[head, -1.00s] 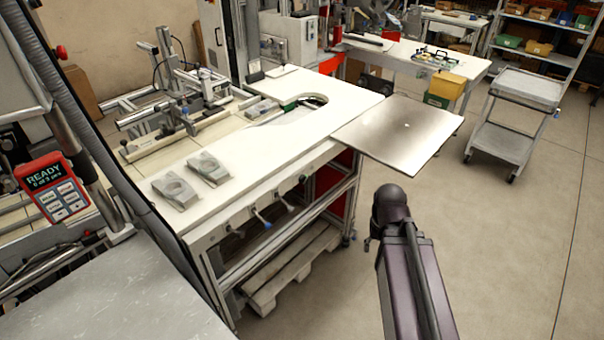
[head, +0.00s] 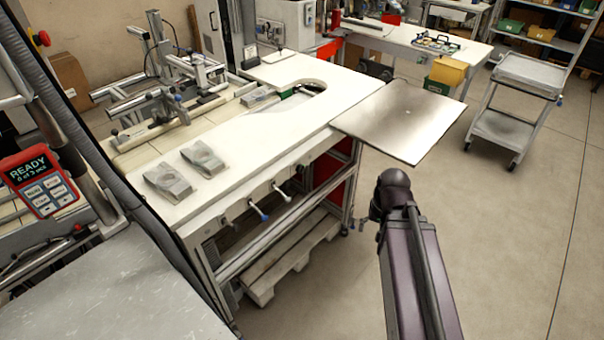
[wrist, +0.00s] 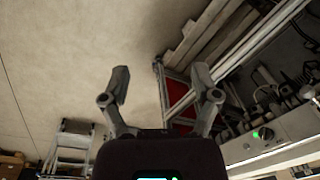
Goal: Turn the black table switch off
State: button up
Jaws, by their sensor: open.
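My gripper (wrist: 162,88) is open and empty in the wrist view, its two fingers spread over bare floor and the lower frame of the table. In the head view my arm reaches out to the right of the white table (head: 300,85), and the gripper is mostly hidden behind it. A small green-lit control (wrist: 263,134) sits on a pale panel at the right of the wrist view, apart from the fingers. A small dark upright block (head: 251,58) stands at the table's back edge. I cannot tell for sure which of these is the black switch.
Levers (head: 258,212) stick out from the table's front panel. A metal plate (head: 400,118) overhangs its right side. A trolley (head: 515,105) stands at the right. The floor (head: 510,220) between is clear.

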jog(key=w+a+f+m+t+y+b, duration=0.1)
jog(key=w+a+f+m+y+b, duration=0.2)
jog(key=a+f+b, duration=0.1)
jog(key=m+t+y+b, duration=1)
jog(key=m+b, duration=0.6)
jog(key=m, duration=0.6)
send_near(303, 171)
jog(key=v, duration=0.4)
jog(key=shift+w, duration=0.25)
jog(key=shift+n, duration=0.3)
jog(key=x, duration=1.3)
jog(key=shift+w+a, duration=0.15)
jog(key=shift+a, duration=0.2)
jog(key=shift+c, duration=0.2)
